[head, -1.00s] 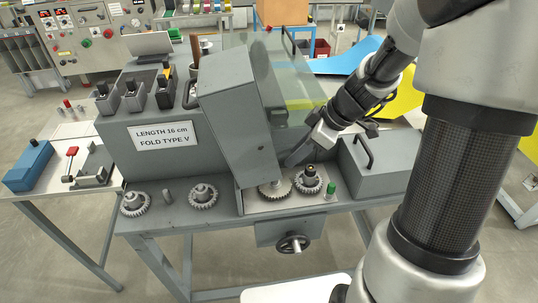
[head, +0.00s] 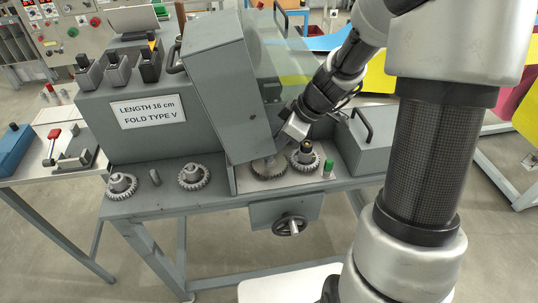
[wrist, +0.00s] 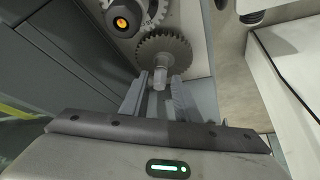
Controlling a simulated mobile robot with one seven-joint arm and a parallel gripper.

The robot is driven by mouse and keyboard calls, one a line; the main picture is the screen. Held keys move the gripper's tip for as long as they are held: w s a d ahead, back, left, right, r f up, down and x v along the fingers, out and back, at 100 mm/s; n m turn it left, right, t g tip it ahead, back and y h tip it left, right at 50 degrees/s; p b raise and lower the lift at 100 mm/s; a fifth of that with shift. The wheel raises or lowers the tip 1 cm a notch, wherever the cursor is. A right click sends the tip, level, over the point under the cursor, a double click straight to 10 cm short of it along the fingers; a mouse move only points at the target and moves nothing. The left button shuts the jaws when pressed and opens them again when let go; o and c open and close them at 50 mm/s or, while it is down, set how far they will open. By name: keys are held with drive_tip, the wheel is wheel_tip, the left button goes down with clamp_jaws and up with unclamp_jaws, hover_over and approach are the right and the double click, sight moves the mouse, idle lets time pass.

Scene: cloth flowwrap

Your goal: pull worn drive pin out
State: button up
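A grey pin (wrist: 160,74) sticks out at the middle of a toothed grey gear (wrist: 165,52) in the wrist view. My gripper (wrist: 160,84) has its two fingers apart, one on each side of the pin's end; I cannot tell if either touches it. In the head view this gear (head: 268,167) lies at the foot of the tilted grey cover, and my gripper (head: 284,139) comes in from the upper right just above it. The pin is not clear there.
A second gear with a dark hub and orange centre (wrist: 121,23) sits close beside. A green-topped peg (head: 328,168) stands to the right. The tilted cover (head: 222,95) is close on the left; a grey box with a handle (head: 362,150) is on the right.

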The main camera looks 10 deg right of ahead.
drive_tip(key=shift+c, duration=0.2)
clamp_jaws()
drive_tip(key=shift+r, duration=0.1)
drive_tip(key=shift+r, duration=0.1)
drive_tip(key=shift+r+p, duration=1.35)
drive_tip(key=shift+r, duration=1.35)
drive_tip(key=shift+f, duration=0.15)
